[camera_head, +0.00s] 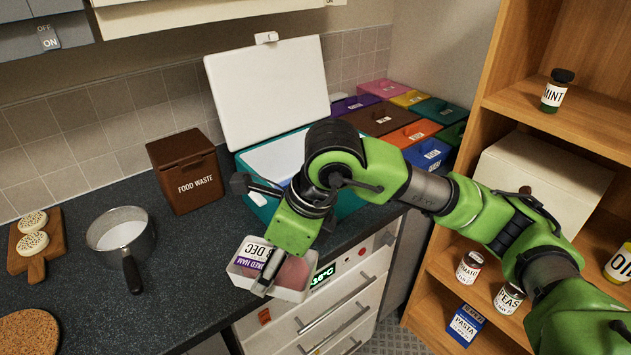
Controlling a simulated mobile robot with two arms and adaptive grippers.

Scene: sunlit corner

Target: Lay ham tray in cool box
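My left gripper is not in view.
A brown food waste bin (186,172) stands left of the cool box. Several coloured boxes (381,117) fill the corner. A wooden shelf (545,95) with jars stands right.

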